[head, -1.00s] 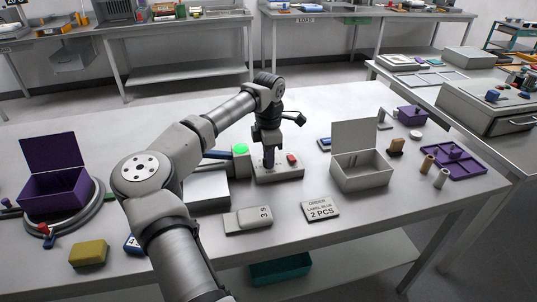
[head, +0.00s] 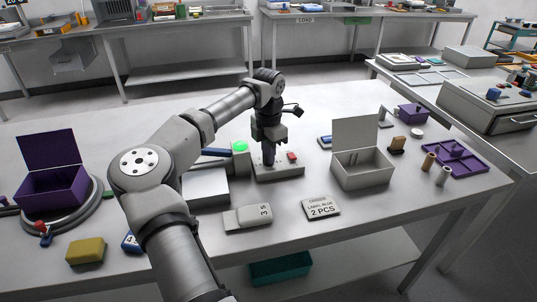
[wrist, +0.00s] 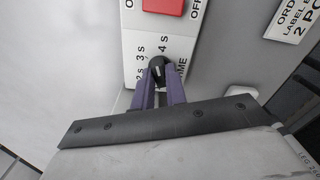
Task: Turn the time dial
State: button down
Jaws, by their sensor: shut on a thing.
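The time dial (wrist: 157,68) is a small black knob on a pale panel printed with 2 s, 3 s, 4 s and part of the word TIME. My gripper (wrist: 160,80) has its two purple fingers shut on the knob, one on each side. Which mark the dial points to cannot be told. In the head view my gripper (head: 269,158) reaches down onto the control box (head: 285,173), and the dial is hidden there. A red button (head: 292,156) sits on the same box, to the right; in the wrist view it lies between ON and OFF.
A lit green lamp (head: 240,147) stands left of the control box. An open grey box (head: 362,178) stands close on the right. A purple box (head: 53,187) is at the far left.

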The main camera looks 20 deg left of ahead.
jog(key=n+b, duration=0.1)
jog(key=n, duration=0.3)
jog(key=shift+n, duration=0.3)
jog(key=shift+n+b, duration=0.45)
jog(key=shift+n, duration=1.05)
jog(key=c, duration=1.4)
grip_release()
jog(key=shift+c, duration=0.2)
jog(key=shift+r, duration=0.1)
notch_tip(320, 180, up, 14)
jog(key=b, duration=0.1)
jog(key=shift+b, duration=0.35)
jog(key=shift+f, duration=0.25)
